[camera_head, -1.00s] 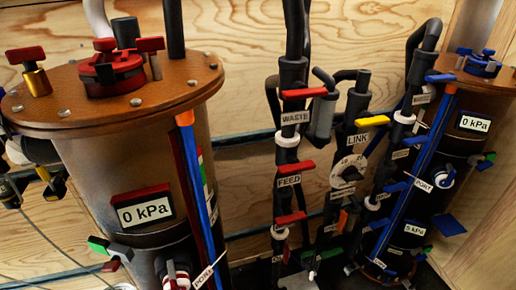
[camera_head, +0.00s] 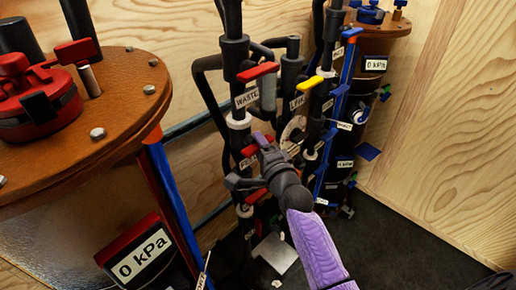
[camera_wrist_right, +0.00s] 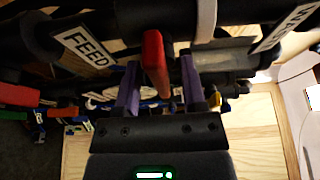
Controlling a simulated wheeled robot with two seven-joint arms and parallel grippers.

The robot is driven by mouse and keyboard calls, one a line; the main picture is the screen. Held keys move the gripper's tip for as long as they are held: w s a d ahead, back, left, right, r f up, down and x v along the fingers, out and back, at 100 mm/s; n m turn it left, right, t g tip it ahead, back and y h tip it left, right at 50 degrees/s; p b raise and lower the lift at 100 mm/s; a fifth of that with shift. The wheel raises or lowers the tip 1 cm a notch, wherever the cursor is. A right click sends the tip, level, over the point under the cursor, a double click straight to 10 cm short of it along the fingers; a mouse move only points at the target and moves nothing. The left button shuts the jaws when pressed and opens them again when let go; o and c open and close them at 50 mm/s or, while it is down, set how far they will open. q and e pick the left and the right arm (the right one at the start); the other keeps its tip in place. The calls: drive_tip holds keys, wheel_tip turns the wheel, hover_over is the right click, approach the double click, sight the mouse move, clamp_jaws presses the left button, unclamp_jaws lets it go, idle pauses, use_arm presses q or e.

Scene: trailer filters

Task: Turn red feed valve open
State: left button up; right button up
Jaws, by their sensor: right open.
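The red feed valve handle (camera_wrist_right: 155,62) shows in the right wrist view beside the white FEED label (camera_wrist_right: 85,48). It lies between the two purple fingers of my right gripper (camera_wrist_right: 161,85), with a visible gap on each side. In the head view my right gripper (camera_head: 252,160) is at the feed valve on the black pipe and hides much of it; a bit of the red handle (camera_head: 249,150) shows next to the partly covered FEED label. The right gripper is open. My left gripper is not in view.
The red WASTE handle (camera_head: 258,72) is above, and another red handle (camera_head: 256,196) is below. A yellow LINK handle (camera_head: 309,90) stands to the right. A large brown-lidded tank (camera_head: 110,110) fills the left; a blue-trimmed tank (camera_head: 385,40) stands at the back right. Dark floor (camera_head: 410,240) is clear.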

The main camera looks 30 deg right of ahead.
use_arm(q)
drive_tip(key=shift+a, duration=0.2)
use_arm(e)
drive_tip(key=shift+w, duration=0.15)
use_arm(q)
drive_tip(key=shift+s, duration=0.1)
use_arm(e)
clamp_jaws()
